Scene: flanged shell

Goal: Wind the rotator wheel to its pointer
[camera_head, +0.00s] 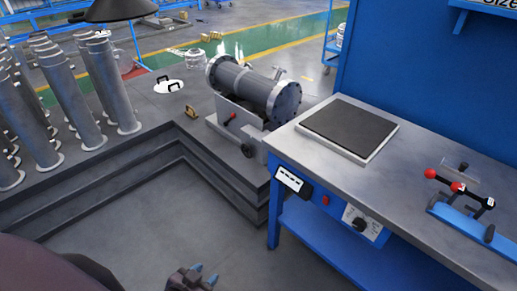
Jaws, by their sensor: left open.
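The flanged shell (240,82), a grey cylinder with bolted flanges and a side nozzle, lies on its side on a grey rotator cradle (222,108) on the raised dark platform. A small round dark part, which looks like the rotator wheel (248,150), sits at the cradle's near right end. A red-tipped lever (230,118) is on the cradle's front. I cannot make out the pointer. My left gripper (204,275) is open at the bottom edge, low, well short of the cradle and touching nothing visible. My right gripper is not in view.
A blue workbench (440,190) with a dark plate (349,125) and red-knobbed clamp (458,188) stands at right. Several grey pipes (65,85) stand at left. The stepped platform edge (150,160) lies between gripper and cradle. The floor in front is clear.

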